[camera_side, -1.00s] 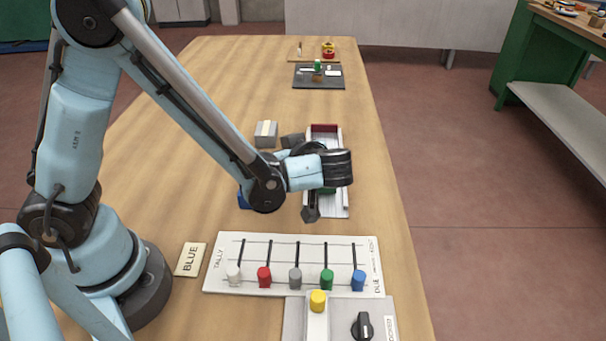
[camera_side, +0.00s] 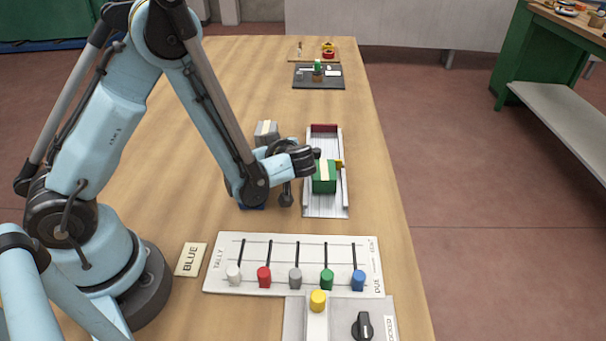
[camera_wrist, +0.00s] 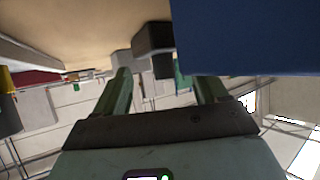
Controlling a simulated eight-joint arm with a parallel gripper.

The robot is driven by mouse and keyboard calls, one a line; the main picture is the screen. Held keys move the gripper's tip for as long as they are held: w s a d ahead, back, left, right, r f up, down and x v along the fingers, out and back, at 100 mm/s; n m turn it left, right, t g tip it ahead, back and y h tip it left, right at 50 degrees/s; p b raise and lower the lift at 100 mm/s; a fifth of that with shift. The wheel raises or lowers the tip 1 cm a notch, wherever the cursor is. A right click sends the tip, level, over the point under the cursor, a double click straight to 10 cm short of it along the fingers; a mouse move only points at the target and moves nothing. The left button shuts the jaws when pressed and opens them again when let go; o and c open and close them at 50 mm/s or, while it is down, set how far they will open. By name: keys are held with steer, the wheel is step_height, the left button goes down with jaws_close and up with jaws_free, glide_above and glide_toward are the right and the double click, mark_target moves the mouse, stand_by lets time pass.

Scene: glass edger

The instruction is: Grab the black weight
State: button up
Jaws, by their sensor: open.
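A dark block that looks like the black weight (camera_wrist: 155,38) shows in the wrist view, beyond my fingers and between a grey block (camera_wrist: 122,62) and a large blue block (camera_wrist: 245,35). In the side view I cannot make out the black weight clearly around my wrist. My gripper (camera_wrist: 163,82) is open, its two fingers apart with nothing seen held between them. The dark block appears ahead of the gap and apart from the fingers.
The grey block (camera_side: 266,129) with a cream stripe stands behind my wrist. A white tray (camera_side: 325,208) holding a green block (camera_side: 324,181) lies just right. A slider board (camera_side: 300,237) lies in front, beside a BLUE card (camera_side: 191,260). The table's far left is clear.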

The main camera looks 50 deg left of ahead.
steer(key=shift+a+f, duration=0.2)
steer(key=shift+a, duration=0.2)
steer(key=shift+w, duration=0.1)
jaws_close()
